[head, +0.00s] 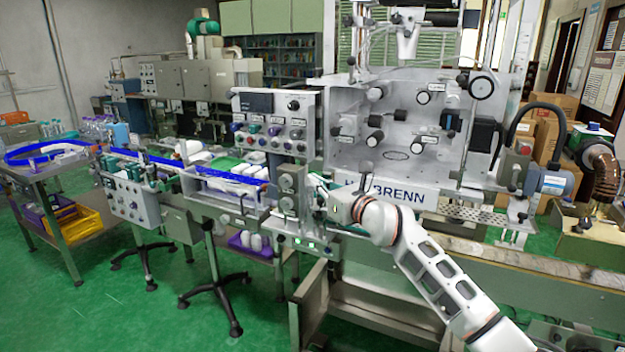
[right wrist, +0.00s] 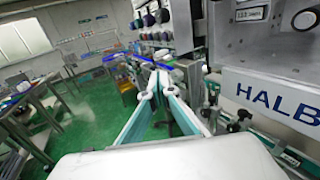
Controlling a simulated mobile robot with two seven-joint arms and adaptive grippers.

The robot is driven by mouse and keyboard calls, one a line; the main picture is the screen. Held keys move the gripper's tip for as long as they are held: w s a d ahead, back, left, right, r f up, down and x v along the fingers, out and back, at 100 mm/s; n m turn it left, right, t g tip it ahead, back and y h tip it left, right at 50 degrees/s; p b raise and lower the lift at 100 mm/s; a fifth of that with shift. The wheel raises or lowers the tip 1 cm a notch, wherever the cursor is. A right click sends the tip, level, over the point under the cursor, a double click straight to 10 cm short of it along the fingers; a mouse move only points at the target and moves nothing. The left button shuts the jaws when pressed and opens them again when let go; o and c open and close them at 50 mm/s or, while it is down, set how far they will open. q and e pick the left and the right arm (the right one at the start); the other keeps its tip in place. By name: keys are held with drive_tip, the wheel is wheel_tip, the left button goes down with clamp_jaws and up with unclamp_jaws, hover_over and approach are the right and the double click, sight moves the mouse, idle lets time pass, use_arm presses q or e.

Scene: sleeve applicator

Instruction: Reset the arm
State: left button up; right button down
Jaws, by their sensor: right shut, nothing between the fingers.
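My right arm comes in from the lower right of the head view. Its gripper (head: 322,192) is at the front of the machine, beside the lower left of the panel with the brand lettering (head: 392,190). In the right wrist view my right gripper (right wrist: 155,84) has its fingers meeting at the tips, with nothing between them. It points toward the conveyor (right wrist: 125,62) on the left and is apart from the lettered panel (right wrist: 270,98). My left arm and gripper do not show in either view.
A control panel (head: 273,120) with knobs stands left of the lettered panel. The blue-railed conveyor (head: 225,180) runs left to a side table (head: 45,165) with a yellow crate (head: 82,226) on its lower shelf. The green floor (head: 110,300) is open at the lower left.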

drive_tip(key=s+d+f+m+y, duration=0.1)
drive_tip(key=s+d+f+m, duration=0.1)
drive_tip(key=s+f+m, duration=0.8)
drive_tip(key=s+d+f+m+t+h, duration=0.1)
drive_tip(key=s+d+f+m+h, duration=0.3)
drive_tip(key=s+d+f+m, duration=0.45)
drive_tip(key=s+d+f+m+t+h, duration=0.25)
drive_tip(key=s+d+f+m, duration=0.3)
drive_tip(key=f+m, duration=0.5)
drive_tip(key=s+d+f+m+g+h, duration=0.2)
drive_tip(key=s+d+f+m, duration=0.3)
drive_tip(key=s+f, duration=0.4)
drive_tip(key=s+d+f+m+g+h, duration=0.1)
drive_tip(key=s+d+f+m+g, duration=0.3)
drive_tip(key=s+f, duration=0.5)
drive_tip(key=s+m, duration=0.1)
drive_tip(key=s, duration=0.3)
drive_tip(key=shift+s+d+f+m+g+h, duration=0.2)
drive_tip(key=shift+d+m+g+h, duration=0.1)
drive_tip(key=shift+d+g+h, duration=0.1)
